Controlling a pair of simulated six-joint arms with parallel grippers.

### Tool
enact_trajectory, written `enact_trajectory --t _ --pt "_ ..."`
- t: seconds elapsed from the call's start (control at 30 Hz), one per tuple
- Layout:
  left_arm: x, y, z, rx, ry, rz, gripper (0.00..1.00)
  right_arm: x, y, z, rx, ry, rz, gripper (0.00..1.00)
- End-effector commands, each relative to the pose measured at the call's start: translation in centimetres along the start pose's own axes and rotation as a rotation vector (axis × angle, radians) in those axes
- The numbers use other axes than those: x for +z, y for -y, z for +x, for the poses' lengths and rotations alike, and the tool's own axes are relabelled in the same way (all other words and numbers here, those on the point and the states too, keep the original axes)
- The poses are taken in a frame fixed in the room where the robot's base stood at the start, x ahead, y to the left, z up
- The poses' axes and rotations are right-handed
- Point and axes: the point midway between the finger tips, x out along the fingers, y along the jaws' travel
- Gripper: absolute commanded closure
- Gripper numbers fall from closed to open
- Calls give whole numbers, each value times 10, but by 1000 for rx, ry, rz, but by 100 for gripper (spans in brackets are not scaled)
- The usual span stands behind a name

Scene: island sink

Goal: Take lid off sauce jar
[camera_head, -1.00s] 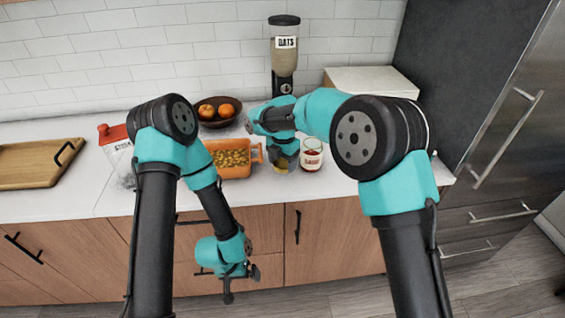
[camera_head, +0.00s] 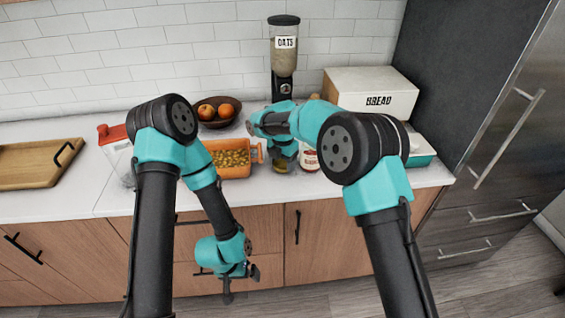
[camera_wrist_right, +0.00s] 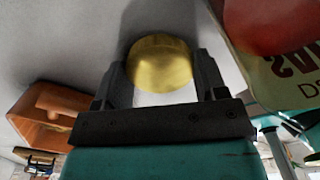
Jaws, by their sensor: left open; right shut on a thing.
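My right gripper (camera_head: 283,160) points down at the counter, shut on a gold, rounded piece that looks like the lid (camera_wrist_right: 160,62). The gold piece sits between both fingers in the right wrist view; whether it touches a jar below is hidden. A glass jar (camera_head: 309,160) with a white and red label stands just right of this gripper, partly hidden by my arm. In the right wrist view, a red rounded shape and a lettered pale surface lie close to the right finger. My left gripper (camera_head: 228,292) hangs open and empty in front of the cabinets, below counter height.
An orange dish (camera_head: 236,170) of small yellow-green pieces stands left of the right gripper. Behind are a fruit bowl (camera_head: 204,122) and an oats dispenser (camera_head: 284,62). A bread box (camera_head: 372,93) stands back right, a wooden tray (camera_head: 25,170) far left.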

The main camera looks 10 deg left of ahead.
Motion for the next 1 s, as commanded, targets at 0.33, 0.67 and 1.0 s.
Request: enact_trajectory --t 0.33,0.67,1.0 --pt "0 0 0 0 0 0 0 0 0 4 0 0 -1 63" --pt "0 0 0 0 0 0 0 0 0 6 0 0 -1 12" --pt "0 0 0 0 0 0 0 0 0 3 1 1 -1 9"
